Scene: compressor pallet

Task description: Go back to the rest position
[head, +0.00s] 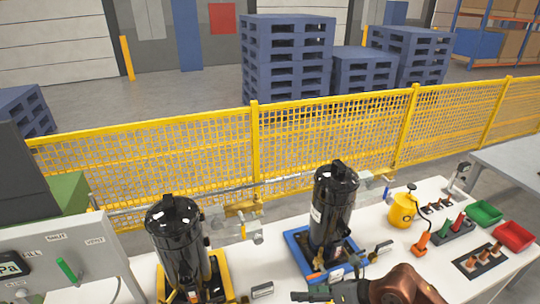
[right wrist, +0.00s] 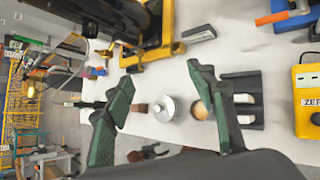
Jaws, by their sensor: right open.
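My right gripper (head: 318,295) shows low in the head view, at the front edge of the white table, at the end of a brown arm. In the right wrist view its two green fingers (right wrist: 160,88) are spread wide with nothing held between them. A silver round part (right wrist: 166,108) lies beyond the fingers on the table; I cannot tell its exact distance from them. A black compressor (head: 178,240) stands upright on a yellow base (head: 220,278). A second black compressor (head: 333,205) stands on a blue base (head: 300,245). My left gripper is not in view.
A yellow pot (head: 402,211), a green bin (head: 485,213), a red bin (head: 513,236) and dark tool holders (head: 480,259) stand at the right. A gauge panel (head: 60,255) stands at the left. A yellow mesh fence (head: 330,125) runs behind the table.

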